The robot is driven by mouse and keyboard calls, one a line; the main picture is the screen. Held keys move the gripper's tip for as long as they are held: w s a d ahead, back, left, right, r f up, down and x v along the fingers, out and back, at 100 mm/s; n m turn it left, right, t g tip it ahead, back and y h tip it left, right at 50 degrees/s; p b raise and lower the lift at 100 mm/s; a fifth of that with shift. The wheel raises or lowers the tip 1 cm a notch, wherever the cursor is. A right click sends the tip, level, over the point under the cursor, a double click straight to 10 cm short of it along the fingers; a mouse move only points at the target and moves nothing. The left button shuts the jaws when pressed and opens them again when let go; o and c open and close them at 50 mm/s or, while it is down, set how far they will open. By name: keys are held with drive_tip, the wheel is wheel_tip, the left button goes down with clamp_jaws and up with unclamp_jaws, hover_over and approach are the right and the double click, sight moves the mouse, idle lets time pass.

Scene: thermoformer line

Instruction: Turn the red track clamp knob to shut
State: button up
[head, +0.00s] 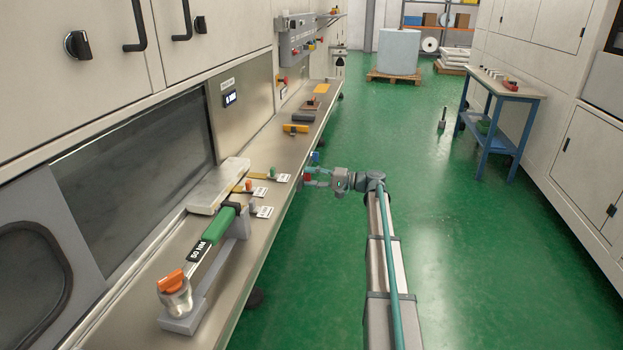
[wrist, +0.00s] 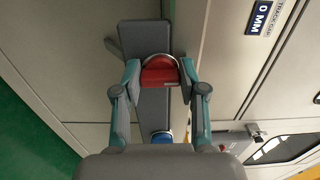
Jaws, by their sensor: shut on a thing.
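The red track clamp knob (wrist: 160,74) sits on a dark grey plate (wrist: 146,34) in the wrist view, with a pale rim showing behind it. My gripper (wrist: 160,80) has one finger on each side of the knob and is shut on it. In the head view my gripper (head: 316,178) is at the front edge of the bench, and only a little of the red knob (head: 307,177) shows beside it. The knob's exact turn angle is hard to tell.
A blue knob (wrist: 161,137) is below the red one in the wrist view, partly hidden by my gripper. A display (wrist: 262,16) reads 0 MM.

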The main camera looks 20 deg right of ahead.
drive_tip(key=o, duration=1.1)
drive_tip(key=shift+o, duration=0.2)
drive_tip(key=shift+d, duration=0.1)
drive_tip(key=v, duration=1.2)
